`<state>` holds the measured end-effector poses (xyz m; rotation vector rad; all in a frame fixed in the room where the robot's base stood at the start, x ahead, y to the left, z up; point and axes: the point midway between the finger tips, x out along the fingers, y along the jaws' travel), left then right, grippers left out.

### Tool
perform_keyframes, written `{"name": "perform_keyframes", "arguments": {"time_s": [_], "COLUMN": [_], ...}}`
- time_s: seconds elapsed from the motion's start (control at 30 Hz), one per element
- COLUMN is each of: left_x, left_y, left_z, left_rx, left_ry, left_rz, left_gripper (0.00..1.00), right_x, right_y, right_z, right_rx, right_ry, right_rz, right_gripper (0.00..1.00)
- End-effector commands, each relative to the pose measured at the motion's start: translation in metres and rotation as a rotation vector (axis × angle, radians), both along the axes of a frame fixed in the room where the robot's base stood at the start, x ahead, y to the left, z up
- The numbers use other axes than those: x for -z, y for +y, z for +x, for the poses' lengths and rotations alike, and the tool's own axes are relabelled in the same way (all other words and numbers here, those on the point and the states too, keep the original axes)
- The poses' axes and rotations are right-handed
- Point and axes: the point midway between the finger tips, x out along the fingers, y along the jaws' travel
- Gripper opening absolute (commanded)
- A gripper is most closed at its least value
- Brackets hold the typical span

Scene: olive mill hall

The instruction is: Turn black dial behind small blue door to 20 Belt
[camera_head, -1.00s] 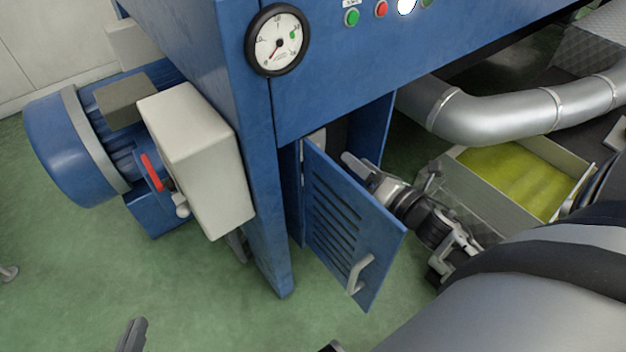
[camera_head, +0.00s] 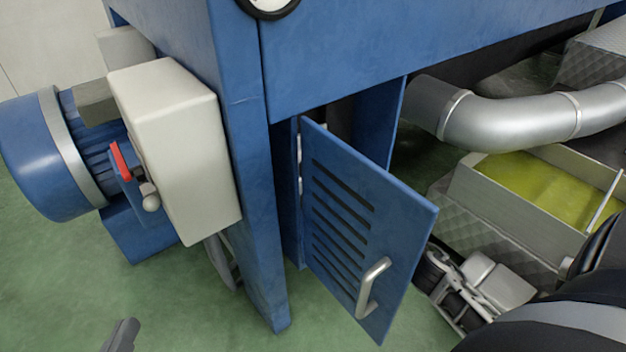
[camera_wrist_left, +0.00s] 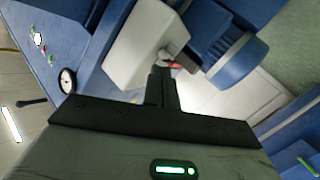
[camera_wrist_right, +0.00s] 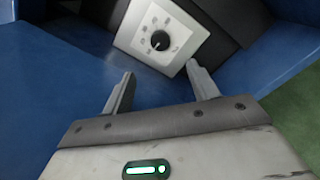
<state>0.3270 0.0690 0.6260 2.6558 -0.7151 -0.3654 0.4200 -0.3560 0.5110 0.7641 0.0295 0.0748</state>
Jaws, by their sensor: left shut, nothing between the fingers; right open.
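The small blue door (camera_head: 395,225) stands swung open, with slots and a grey handle (camera_head: 372,287). The black dial (camera_wrist_right: 160,40) shows only in the right wrist view, on a white plate (camera_wrist_right: 146,22) with small marks around it. The marks and the dial's setting are too small to read. My right gripper (camera_wrist_right: 161,82) is open and empty, its fingertips short of the plate, apart from the dial. My left gripper (camera_head: 124,332) is shut and empty at the lower left, also seen in the left wrist view (camera_wrist_left: 161,72).
A pale box (camera_head: 180,150) with a red lever (camera_head: 120,161) and a blue motor (camera_head: 45,155) stand left of the blue cabinet (camera_head: 335,65). A silver pipe (camera_head: 510,120) and a tray of yellow-green liquid (camera_head: 480,178) lie right of the door. Green floor is free at lower left.

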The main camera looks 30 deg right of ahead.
Motion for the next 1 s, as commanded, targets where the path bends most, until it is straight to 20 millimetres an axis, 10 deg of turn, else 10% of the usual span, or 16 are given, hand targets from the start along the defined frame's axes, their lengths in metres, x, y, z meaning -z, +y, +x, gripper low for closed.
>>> {"name": "perform_keyframes", "arguments": {"time_s": [0.6,1.0], "left_x": [-0.010,-0.024], "left_y": [-0.004,-0.001], "left_z": [0.003,0.011], "left_rx": [0.011,0.003], "left_ry": [-0.065,-0.163], "left_rz": [-0.120,-0.088], "left_gripper": [0.00,0.00], "right_x": [0.001,0.000], "right_y": [0.010,0.011], "right_z": [0.124,0.141], "right_rx": [0.000,0.001], "right_ry": [-0.002,0.001], "right_rz": [-0.002,-0.001], "right_gripper": [0.59,0.59]}}
